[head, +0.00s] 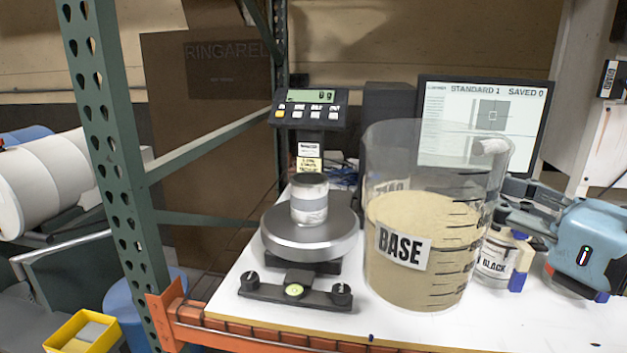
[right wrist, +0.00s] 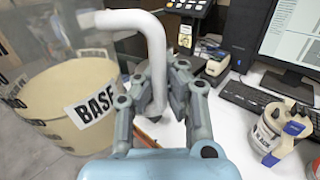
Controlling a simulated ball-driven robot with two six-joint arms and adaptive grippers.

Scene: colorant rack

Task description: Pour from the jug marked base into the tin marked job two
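The jug marked base (head: 400,290) is a clear, upright container of tan liquid with a black-on-white BASE label. It is at the front of the bench, right of the scale. My right gripper (head: 520,222) comes in from the right. In the right wrist view its fingers (right wrist: 163,85) close around the jug's white handle (right wrist: 155,50). I cannot tell whether the jug's bottom touches the bench. No label reading job two is legible. A small grey, light-banded cylinder (head: 309,205) stands on the scale pan. My left gripper is not in view.
The scale (head: 310,238) has a lit display (head: 310,97). A tin marked black (head: 493,262) stands behind the jug, close to my right gripper. A monitor (head: 480,120) stands behind. A green rack post (head: 115,150) rises at the left.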

